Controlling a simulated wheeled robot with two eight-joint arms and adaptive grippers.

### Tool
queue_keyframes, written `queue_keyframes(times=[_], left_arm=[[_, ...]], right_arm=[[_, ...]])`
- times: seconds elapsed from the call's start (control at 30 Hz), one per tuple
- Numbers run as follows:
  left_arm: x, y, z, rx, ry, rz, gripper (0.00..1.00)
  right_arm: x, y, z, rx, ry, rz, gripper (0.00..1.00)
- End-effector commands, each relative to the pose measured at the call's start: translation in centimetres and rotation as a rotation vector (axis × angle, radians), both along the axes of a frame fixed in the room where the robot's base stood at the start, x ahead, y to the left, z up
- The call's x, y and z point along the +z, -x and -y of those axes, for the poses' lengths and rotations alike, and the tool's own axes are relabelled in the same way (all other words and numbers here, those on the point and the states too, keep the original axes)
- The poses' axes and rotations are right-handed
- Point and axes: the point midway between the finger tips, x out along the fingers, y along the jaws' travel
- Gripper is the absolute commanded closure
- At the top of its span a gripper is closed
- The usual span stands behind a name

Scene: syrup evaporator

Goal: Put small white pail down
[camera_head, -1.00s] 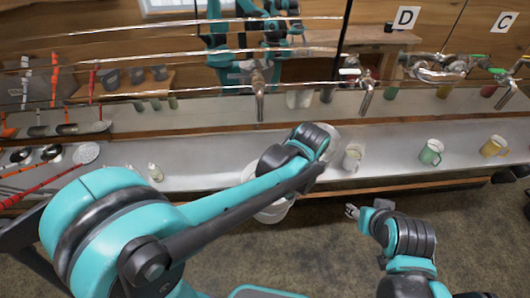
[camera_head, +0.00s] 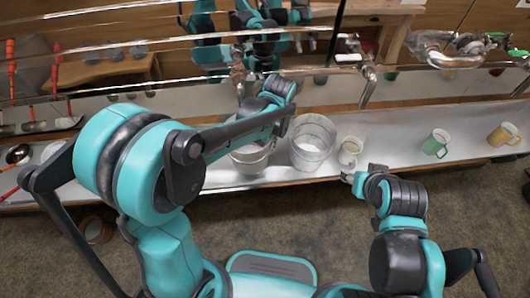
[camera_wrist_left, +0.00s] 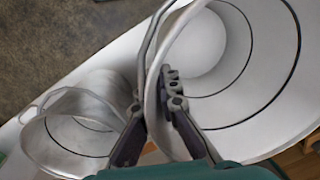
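The small white pail (camera_head: 248,160) is below my left forearm, upright at the counter's front part; whether its base touches the counter is hard to tell. It fills the right of the left wrist view (camera_wrist_left: 235,90). My left gripper (camera_wrist_left: 156,98) straddles its rim, one finger outside and one inside, close against the wall. Its fingertips are hidden in the head view. A second pale pail (camera_head: 313,140) stands just right of the first and also shows in the left wrist view (camera_wrist_left: 75,125). My right gripper (camera_head: 346,178) is low before the counter; its opening is unclear.
A white cup (camera_head: 349,151), a green mug (camera_head: 437,143) and a yellow mug (camera_head: 503,134) stand along the counter (camera_head: 400,150) to the right. Metal taps, one by the evaporator (camera_head: 369,83), hang above the counter. Ladles and strainers lie at the left.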

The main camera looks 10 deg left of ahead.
Motion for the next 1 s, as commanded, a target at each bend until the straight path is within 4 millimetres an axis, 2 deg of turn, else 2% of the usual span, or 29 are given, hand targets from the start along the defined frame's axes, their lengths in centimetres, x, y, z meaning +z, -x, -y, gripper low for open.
queue_keyframes(times=[0.1, 0.27, 0.5, 0.87, 0.97, 1.0], left_arm=[[-0.9, -0.9, -1.0, 0.001, 0.0, 0.0, 1.0], [-1.7, -1.2, -1.2, -0.001, 0.0, 0.0, 1.0], [-5.1, -1.1, -1.2, -0.001, 0.0, 0.0, 1.0], [-5.3, -1.1, -1.2, -0.001, 0.0, 0.0, 1.0], [-5.3, -1.1, -1.2, -0.001, 0.001, 0.0, 0.77], [-5.3, -1.1, -1.2, -0.001, 0.0, 0.0, 0.74]], right_arm=[[-0.5, 0.0, 0.0, 0.0, 0.0, 0.0, 0.53], [-0.8, 0.0, 0.0, 0.0, 0.0, 0.0, 0.53], [-2.3, 0.0, 0.0, 0.0, 0.0, 0.0, 0.53], [-2.4, 0.0, 0.0, 0.0, 0.0, 0.0, 0.53], [-2.4, 0.0, 0.0, 0.0, 0.0, 0.0, 0.53], [-2.3, 0.0, 0.0, 0.0, 0.0, 0.0, 0.53]])
